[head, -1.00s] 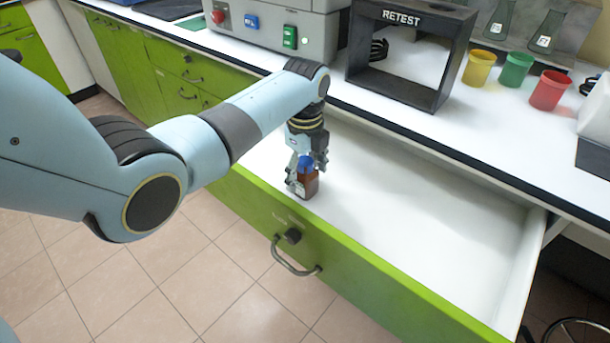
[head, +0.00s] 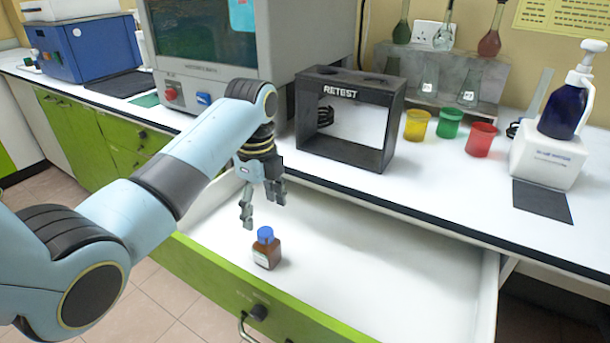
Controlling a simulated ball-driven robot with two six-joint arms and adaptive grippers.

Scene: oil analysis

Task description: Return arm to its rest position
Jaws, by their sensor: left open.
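My left arm comes in from the left. My left gripper (head: 262,211) is open and empty above the open drawer (head: 390,268), near its left end. A small brown bottle (head: 267,256) with a blue cap stands upright on the drawer's white floor. The gripper is above and slightly behind the bottle, apart from it. My right gripper is not in view.
A black RETEST frame (head: 348,94) stands on the counter behind the drawer. Yellow (head: 416,125), green (head: 449,123) and red (head: 481,139) cups stand to its right. A grey machine (head: 278,40) is behind my arm. The drawer's right part is empty.

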